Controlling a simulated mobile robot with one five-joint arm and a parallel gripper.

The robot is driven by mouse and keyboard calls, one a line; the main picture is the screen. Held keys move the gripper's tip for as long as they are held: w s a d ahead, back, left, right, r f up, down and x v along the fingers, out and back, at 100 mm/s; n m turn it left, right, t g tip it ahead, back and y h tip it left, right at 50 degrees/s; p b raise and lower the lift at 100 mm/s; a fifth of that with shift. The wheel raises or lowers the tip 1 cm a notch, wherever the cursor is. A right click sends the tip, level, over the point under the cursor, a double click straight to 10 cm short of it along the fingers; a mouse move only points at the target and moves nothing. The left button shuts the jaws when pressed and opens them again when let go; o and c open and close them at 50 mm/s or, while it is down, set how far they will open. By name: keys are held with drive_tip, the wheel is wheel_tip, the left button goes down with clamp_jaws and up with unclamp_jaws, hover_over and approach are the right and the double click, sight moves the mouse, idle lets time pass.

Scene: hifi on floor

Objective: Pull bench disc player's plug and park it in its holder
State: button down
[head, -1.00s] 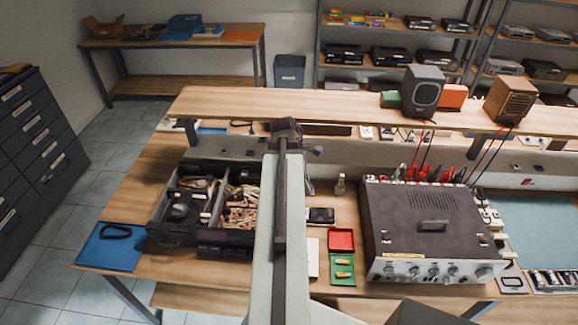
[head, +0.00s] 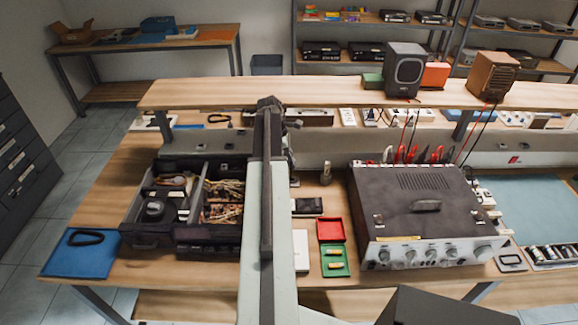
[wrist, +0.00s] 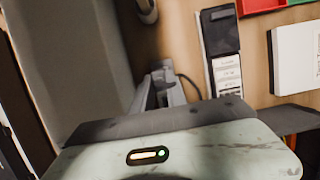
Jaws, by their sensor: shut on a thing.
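My gripper (wrist: 160,92) shows in the wrist view as grey fingers beyond my pale wrist housing. The fingers are shut, and a dark cable (wrist: 188,82) curves out beside them. The plug they hold is mostly hidden. They are close to the grey back panel (wrist: 75,55). In the head view my arm covers most of the gripper, near that panel's socket row (head: 225,146). I cannot tell for sure which device is the disc player. A black unit (head: 208,244) sits at the bench front, partly behind my arm. I cannot make out the plug holder.
A grey amplifier (head: 425,215) stands right of my arm. Red (head: 331,229) and green (head: 335,260) trays, a white box (head: 301,250) and a black phone-like thing (head: 307,206) lie between. A raised shelf (head: 330,95) with speakers overhangs the back.

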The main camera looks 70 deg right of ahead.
drive_tip(key=shift+a+f+b, duration=0.1)
drive_tip(key=shift+f+b, duration=2.25)
drive_tip(key=shift+b, duration=0.05)
drive_tip(key=shift+f+b, duration=0.9)
drive_tip(key=shift+f, duration=0.05)
drive_tip(key=c, duration=1.3)
unclamp_jaws()
drive_tip(key=shift+o, duration=0.2)
drive_tip(key=s+d+p+v, duration=0.1)
drive_tip(key=p+v, duration=1.1)
drive_tip(key=shift+a+r, duration=0.3)
drive_tip(key=shift+r, duration=0.2)
drive_tip(key=shift+s, duration=0.1)
